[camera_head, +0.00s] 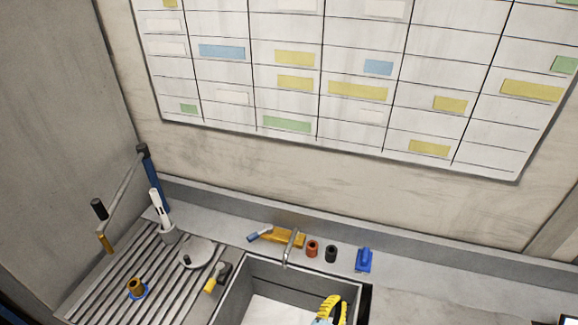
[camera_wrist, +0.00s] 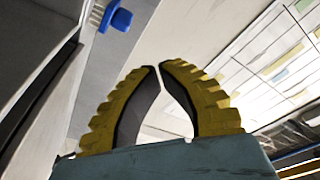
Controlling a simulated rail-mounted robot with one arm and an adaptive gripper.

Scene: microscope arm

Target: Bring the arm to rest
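A jointed arm stands on a blue post (camera_head: 154,180) at the left back corner of the sink unit. Its grey bar (camera_head: 125,182) slants down to the left from the post top, over the ribbed drainboard. At its outer end are a black cylinder (camera_head: 99,209) and an orange-yellow piece (camera_head: 105,243). My gripper (camera_head: 332,302) is low in the head view, over the basin, far to the right of the jointed arm. In the wrist view its yellow ridged fingers (camera_wrist: 158,65) curve together with tips almost touching and nothing held. The jointed arm is not seen there.
The drainboard (camera_head: 75,305) carries a white upright tool (camera_head: 157,208), a round grey disc (camera_head: 196,252), an orange knob on a blue ring (camera_head: 136,288) and a yellow-black tool (camera_head: 216,278). A tap (camera_head: 290,248) and a blue item (camera_head: 364,260) stand behind the basin.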

